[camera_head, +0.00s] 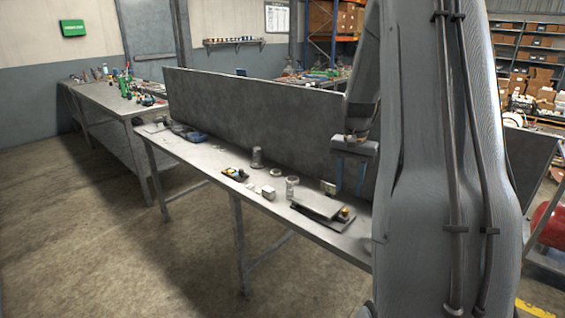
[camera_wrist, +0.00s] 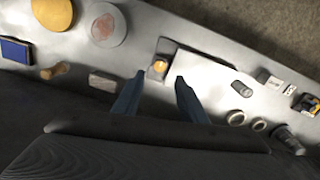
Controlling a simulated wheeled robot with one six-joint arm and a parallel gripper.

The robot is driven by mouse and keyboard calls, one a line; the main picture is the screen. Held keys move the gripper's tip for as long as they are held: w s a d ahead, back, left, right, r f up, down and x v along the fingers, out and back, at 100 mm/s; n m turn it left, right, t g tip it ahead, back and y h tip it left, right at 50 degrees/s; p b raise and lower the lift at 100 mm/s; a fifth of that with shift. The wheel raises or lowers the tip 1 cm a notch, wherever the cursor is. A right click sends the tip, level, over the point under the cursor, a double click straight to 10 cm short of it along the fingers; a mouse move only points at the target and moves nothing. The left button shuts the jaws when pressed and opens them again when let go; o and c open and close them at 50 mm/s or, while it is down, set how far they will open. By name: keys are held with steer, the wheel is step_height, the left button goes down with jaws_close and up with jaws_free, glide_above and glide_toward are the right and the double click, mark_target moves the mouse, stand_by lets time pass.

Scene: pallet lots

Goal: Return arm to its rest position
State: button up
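My gripper (camera_head: 348,188) hangs above the workbench (camera_head: 213,165), in front of the grey upright panel (camera_head: 260,112), with its fingers pointing down. In the wrist view its two blue fingers (camera_wrist: 160,77) stand apart with nothing held between them. Past the fingertips, a small orange-yellow piece (camera_wrist: 160,66) sits on a dark base beside a pale flat plate (camera_wrist: 205,72). The same flat plate (camera_head: 317,203) shows in the head view below the gripper. My arm hides the right part of the bench.
Small parts lie along the bench: a dark tray with yellow pieces (camera_head: 236,174), a grey cylinder (camera_head: 257,157), a clear jar (camera_head: 292,187) and a blue item (camera_head: 196,136). The wrist view shows round discs (camera_wrist: 104,24) and a blue block (camera_wrist: 16,50). The floor (camera_head: 120,245) is clear at front left.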

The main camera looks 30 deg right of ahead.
steer(key=s+a+n, duration=0.3)
steer(key=a+n, duration=0.2)
steer(key=a, duration=1.3)
steer(key=s+a+f+n, duration=0.1)
steer(key=s+a+n, duration=0.5)
steer(key=s+a, duration=0.7)
steer(key=shift+a+t, duration=0.4)
steer(key=shift+a, duration=0.4)
steer(key=shift+w+d, duration=0.1)
